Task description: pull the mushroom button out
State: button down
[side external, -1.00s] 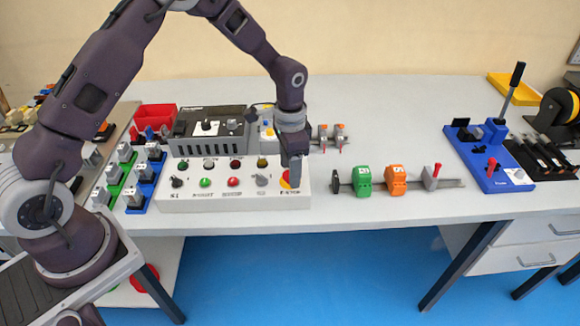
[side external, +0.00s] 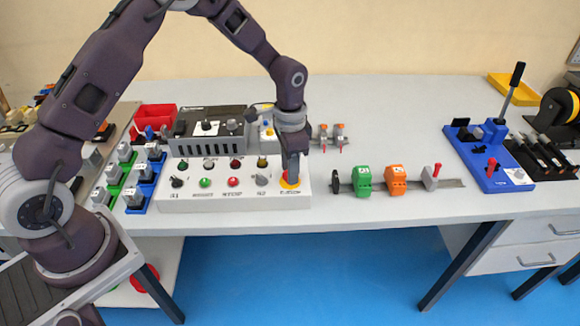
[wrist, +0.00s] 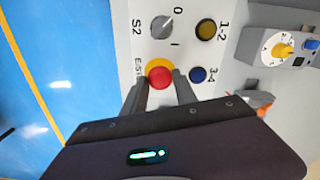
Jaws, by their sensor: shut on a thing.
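The red mushroom button (wrist: 160,77) sits on a yellow ring (wrist: 160,63) on the white control panel (wrist: 142,20), next to the E-stop lettering. In the side view the yellow ring (side external: 290,185) shows at the panel's right end, with the button mostly hidden by my gripper. My gripper (side external: 291,178) points down over it. In the wrist view my gripper (wrist: 160,88) has one finger on each side of the red head, shut on it. The button is still at the panel; how far it stands out cannot be told.
A grey selector knob (side external: 262,180) and several buttons and lamps sit to the left on the panel. A grey box with knobs (side external: 209,127) stands behind it. A rail with a green block (side external: 362,181) and an orange block (side external: 396,180) lies to the right.

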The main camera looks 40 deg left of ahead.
dwell(0.7)
jog(key=shift+r, duration=0.55)
jog(key=c, duration=1)
grip_release()
jog(key=shift+o, duration=0.2)
notch_tip(320, 180, up, 7)
jog(key=shift+r, duration=0.1)
